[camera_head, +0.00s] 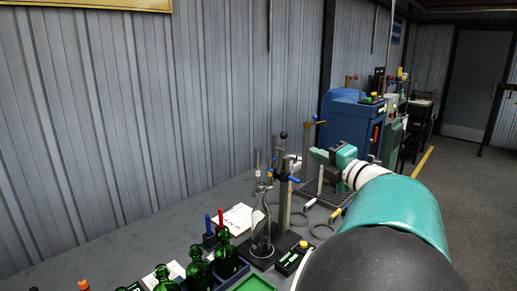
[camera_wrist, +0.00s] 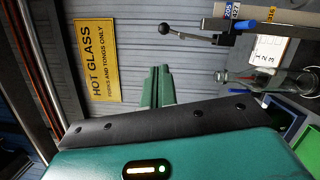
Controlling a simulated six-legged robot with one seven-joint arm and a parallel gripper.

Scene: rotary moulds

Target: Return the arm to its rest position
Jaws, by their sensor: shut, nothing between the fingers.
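My arm, teal and white with a dark rounded part, reaches from the lower right of the head view over the workbench (camera_head: 100,250). My gripper (camera_head: 317,154) is green and sits at the arm's far end, behind and to the right of an upright stand (camera_head: 284,205) with a black-knobbed lever. In the wrist view, the two green fingers of my gripper (camera_wrist: 158,74) lie together with nothing between them. The arm is stretched out, away from the body. Part of the wrist is hidden by the arm's own links.
A clear bottle (camera_head: 261,233) stands by the stand. Green bottles (camera_head: 198,268) are in front. A blue machine (camera_head: 348,120) stands behind my gripper. The wrist view shows a yellow HOT GLASS sign (camera_wrist: 97,60) and the lever's black knob (camera_wrist: 165,28). Floor at right is open.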

